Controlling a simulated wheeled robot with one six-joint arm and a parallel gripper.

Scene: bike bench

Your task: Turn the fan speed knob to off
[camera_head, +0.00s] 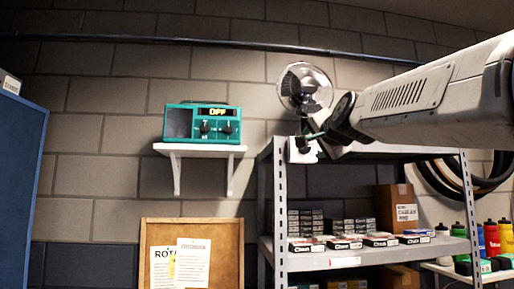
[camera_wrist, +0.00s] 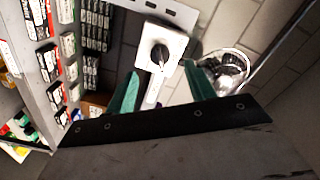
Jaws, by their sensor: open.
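The fan speed knob (camera_wrist: 159,54) is dark and round, with a pale pointer mark, on a white wall plate (camera_wrist: 177,43) in the wrist view. The plate also shows in the head view (camera_head: 303,153), partly hidden by my gripper. The fan (camera_head: 304,88) has a round wire cage and hangs on the wall just above; it shows at the right of the wrist view (camera_wrist: 226,70). My gripper (camera_wrist: 162,67) is open, its two green fingers apart on either side of the knob's lower end. I cannot tell whether they touch it.
A grey metal shelf rack (camera_head: 279,200) with several small boxes stands close below the plate. A teal radio (camera_head: 182,122) reading OFF sits on a white wall shelf (camera_head: 200,148) at the left. A cork board (camera_head: 228,225) is below it. Bare wall lies between radio and fan.

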